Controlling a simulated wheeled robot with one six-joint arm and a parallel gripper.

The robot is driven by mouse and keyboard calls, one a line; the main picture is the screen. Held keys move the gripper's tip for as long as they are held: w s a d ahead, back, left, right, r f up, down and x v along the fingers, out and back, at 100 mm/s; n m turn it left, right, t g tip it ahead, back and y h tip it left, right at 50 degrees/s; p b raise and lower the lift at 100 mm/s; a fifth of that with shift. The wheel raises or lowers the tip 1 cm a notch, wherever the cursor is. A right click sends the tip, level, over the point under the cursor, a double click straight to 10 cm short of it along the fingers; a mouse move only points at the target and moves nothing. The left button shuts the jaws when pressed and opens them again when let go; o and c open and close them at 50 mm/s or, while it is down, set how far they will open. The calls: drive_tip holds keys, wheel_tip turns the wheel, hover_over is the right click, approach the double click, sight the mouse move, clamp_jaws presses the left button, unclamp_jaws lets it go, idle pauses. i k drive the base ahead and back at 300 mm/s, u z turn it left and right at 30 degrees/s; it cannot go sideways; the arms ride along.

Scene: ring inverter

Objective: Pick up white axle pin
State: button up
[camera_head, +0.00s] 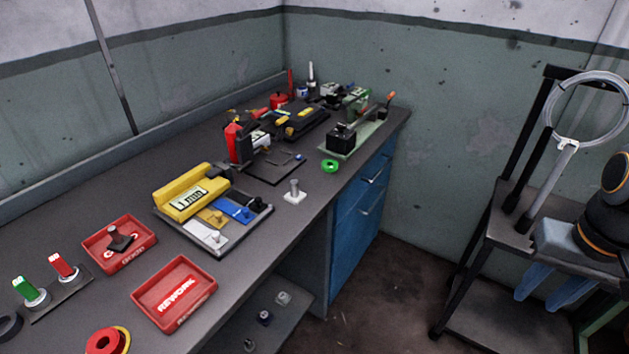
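A small white piece with an upright grey pin, which looks like the white axle pin (294,196), stands on the dark workbench near its front edge, right of the sorting tray. My gripper (548,285) is at the far right, away from the bench and in front of a dark stand. Its two blue fingers point down and are apart, with nothing seen between them.
The tray also holds yellow and blue pieces and a yellow device (190,190). A red REWORK bin (208,290) and another red bin (92,243) lie to the left. A green ring (330,166) and tools stand farther back. The dark stand (510,200) is right of the bench.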

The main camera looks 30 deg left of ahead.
sight(295, 195)
drive_tip(key=u, duration=0.4)
drive_tip(key=i, duration=1)
drive_tip(key=u, duration=0.7)
